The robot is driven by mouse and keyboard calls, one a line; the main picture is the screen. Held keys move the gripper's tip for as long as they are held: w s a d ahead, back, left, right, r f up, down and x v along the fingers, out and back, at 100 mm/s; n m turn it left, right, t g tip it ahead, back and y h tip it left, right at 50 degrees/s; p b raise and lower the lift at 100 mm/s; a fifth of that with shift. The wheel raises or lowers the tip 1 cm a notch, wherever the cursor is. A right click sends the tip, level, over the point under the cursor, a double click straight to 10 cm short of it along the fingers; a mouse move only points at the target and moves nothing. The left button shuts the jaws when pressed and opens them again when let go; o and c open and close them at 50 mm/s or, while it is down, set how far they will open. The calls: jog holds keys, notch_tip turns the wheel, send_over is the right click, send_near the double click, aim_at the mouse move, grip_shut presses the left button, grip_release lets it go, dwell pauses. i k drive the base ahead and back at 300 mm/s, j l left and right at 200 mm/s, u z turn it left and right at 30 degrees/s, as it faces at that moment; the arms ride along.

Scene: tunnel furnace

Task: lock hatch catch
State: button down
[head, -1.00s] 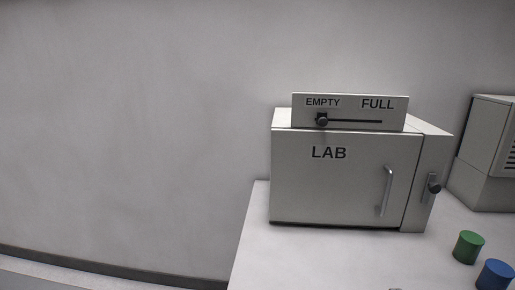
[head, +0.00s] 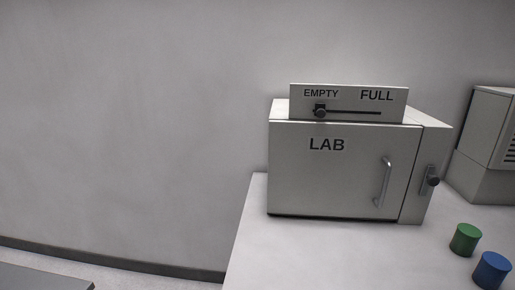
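The furnace is a white box with a hatch (head: 320,180) marked LAB, and it stands on a white table. The hatch looks closed, with a vertical metal bar handle (head: 384,182) near its right edge. The catch (head: 432,181), a dark round knob on a small grey plate, is on the narrow panel right of the hatch. I cannot tell from here whether the catch is locked. My gripper is not in view.
On top, a sign panel reads EMPTY and FULL, with its slider knob (head: 320,111) at the EMPTY end. A green cylinder (head: 465,239) and a blue cylinder (head: 491,270) stand at the front right. A grey vented box (head: 485,145) stands at the right.

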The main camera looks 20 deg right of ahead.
aim_at(430, 179)
jog(key=l+z, duration=0.1)
jog(key=z, duration=0.25)
jog(key=l+z, duration=0.1)
jog(key=z, duration=0.2)
jog(key=l+z, duration=0.15)
jog(key=z, duration=0.2)
